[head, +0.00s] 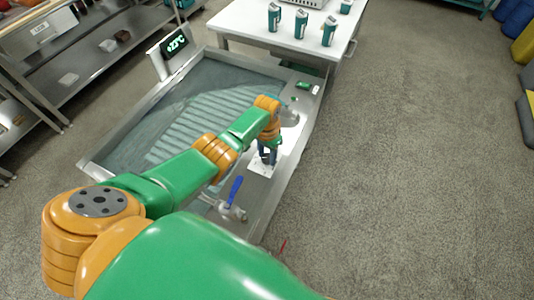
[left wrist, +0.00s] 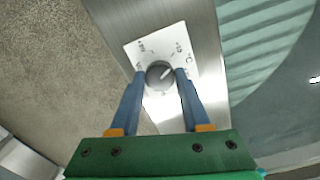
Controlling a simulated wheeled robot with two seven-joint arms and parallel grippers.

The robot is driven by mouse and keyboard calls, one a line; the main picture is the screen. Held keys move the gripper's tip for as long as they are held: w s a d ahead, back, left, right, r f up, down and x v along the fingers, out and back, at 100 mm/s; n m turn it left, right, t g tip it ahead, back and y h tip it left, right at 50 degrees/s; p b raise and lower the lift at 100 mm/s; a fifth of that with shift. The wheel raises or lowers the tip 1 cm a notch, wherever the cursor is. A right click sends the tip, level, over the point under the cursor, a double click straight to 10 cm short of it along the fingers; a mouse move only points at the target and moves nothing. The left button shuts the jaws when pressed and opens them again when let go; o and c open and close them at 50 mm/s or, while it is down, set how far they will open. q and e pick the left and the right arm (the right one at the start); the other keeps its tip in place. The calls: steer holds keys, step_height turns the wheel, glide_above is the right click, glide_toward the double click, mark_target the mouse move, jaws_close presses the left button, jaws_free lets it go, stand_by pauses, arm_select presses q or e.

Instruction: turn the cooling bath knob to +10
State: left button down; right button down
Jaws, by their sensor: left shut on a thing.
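The grey round cooling bath knob (left wrist: 160,75) sits on a white dial plate (left wrist: 150,50) with small printed marks, set in the steel rim. In the left wrist view, my left gripper (left wrist: 161,77) has its two blue fingers on either side of the knob, shut on it. A pale pointer line on the knob slants to the upper right; the printed numbers are too small to read surely. In the head view, my left gripper (head: 267,156) is over the white plate (head: 262,168) and hides the knob. My right gripper is not in view.
The steel bath (head: 190,110) holds water over a ribbed bottom. Its display (head: 177,43) shows about +23 °C. A blue-handled valve (head: 235,190) stands on the rim close by my gripper.

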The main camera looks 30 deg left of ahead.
mark_target(268, 158)
arm_select(q)
steer(key=m, duration=0.5)
steer(key=shift+m, duration=0.3)
steer(key=m, duration=0.5)
steer(key=shift+m, duration=0.6)
steer(key=shift+c, duration=1.8)
jaws_free()
steer(key=shift+w+r, duration=0.1)
steer(key=shift+r, duration=0.25)
step_height(268, 158, up, 6)
steer(key=p, duration=0.2)
steer(key=shift+r+p, duration=0.25)
steer(key=shift+p, duration=0.15)
